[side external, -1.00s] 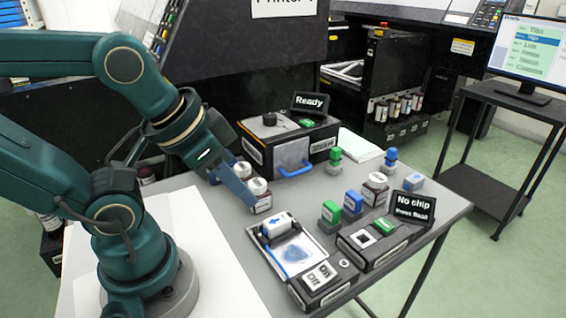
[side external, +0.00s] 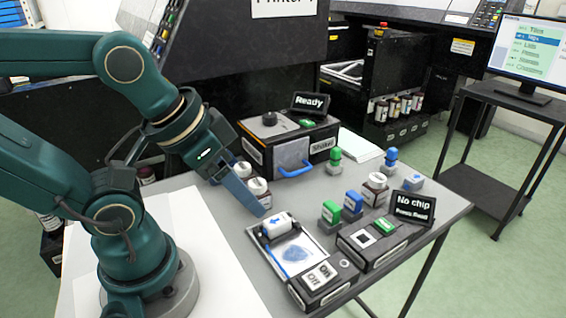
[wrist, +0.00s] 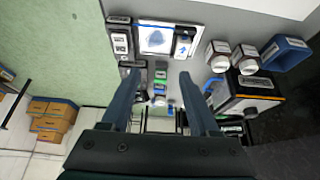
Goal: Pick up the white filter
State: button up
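The white filter (side external: 277,224) is a small white cylinder with a blue arrow. It lies at the back edge of a pale plate with a blue stain (side external: 297,254). In the wrist view the filter (wrist: 183,46) shows near the top, beside the plate, beyond the tip of the right finger. My gripper (side external: 262,213) is above the table, just behind and left of the filter in the side view, and apart from it. In the wrist view its two fingers (wrist: 160,74) are wide apart with nothing held between them.
Two white-capped bottles (side external: 258,190) stand close to my gripper. A black shaker (side external: 290,143) with a blue handle is behind. An ON/OFF switch box (side external: 323,284) sits in front of the plate. Several small stamps, a bottle (side external: 375,188) and a "No chip" reader (side external: 385,240) stand to the right.

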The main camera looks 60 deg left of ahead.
dwell(0.3)
jog(key=g, duration=0.5)
send_over(277, 220)
notch_tip(277, 220, down, 8)
jog(key=shift+w+d+r, duration=0.1)
jog(key=shift+w+d, duration=0.05)
jog(key=shift+f+g, duration=0.3)
jog(key=shift+f, duration=2.55)
grip_shut()
